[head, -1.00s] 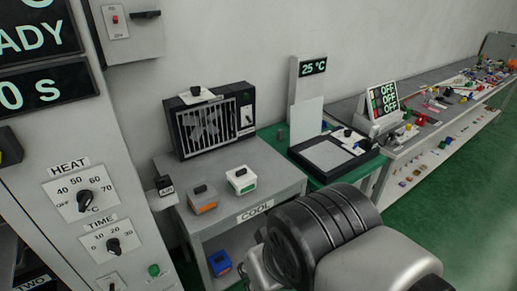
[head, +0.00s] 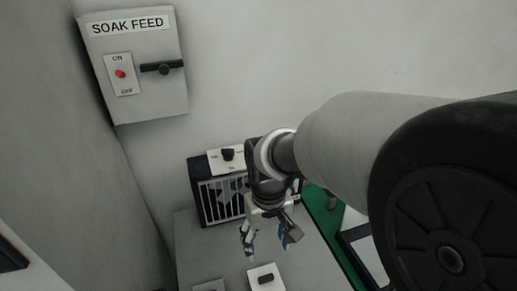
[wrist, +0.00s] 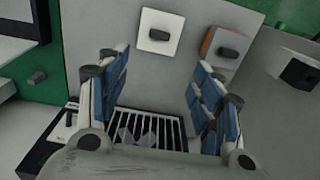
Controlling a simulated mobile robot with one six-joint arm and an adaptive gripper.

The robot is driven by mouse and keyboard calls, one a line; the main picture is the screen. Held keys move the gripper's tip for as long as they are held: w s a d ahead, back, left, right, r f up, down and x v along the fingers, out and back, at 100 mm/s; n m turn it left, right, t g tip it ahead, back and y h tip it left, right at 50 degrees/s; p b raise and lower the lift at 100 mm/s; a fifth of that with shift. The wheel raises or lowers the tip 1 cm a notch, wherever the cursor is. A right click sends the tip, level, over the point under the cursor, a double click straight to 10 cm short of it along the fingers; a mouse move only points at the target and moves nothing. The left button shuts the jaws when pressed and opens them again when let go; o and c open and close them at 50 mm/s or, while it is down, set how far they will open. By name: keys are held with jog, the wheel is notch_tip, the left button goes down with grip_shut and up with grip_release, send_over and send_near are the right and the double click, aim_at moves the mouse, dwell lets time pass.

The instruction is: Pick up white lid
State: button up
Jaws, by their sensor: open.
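The white lid (head: 257,273) is a pale square with a short black handle, on a container on the grey bench, at the bottom edge of the head view. It also shows in the wrist view (wrist: 152,43), beyond and between my fingertips. My gripper (head: 269,240) is open and empty, above the bench in front of the fan unit. In the wrist view my gripper (wrist: 157,66) has its blue-padded fingers spread wide, apart from the lid. The container's sides are mostly hidden from above.
A grey-lidded container with an orange side (wrist: 208,40) stands beside the white one. The black fan unit (head: 212,203) stands at the back of the bench. A SOAK FEED switch box (head: 135,95) is on the wall. Bare grey bench (head: 202,250) lies between fan and containers.

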jog(key=b, duration=0.4)
send_over(266, 277)
jog(key=f, duration=1.2)
jog(key=shift+w+f, duration=0.15)
jog(key=shift+w, duration=0.05)
notch_tip(266, 277, down, 5)
jog(key=b, duration=0.3)
jog(key=shift+s+f, duration=0.1)
jog(key=shift+s, duration=0.05)
jog(key=c, duration=1.1)
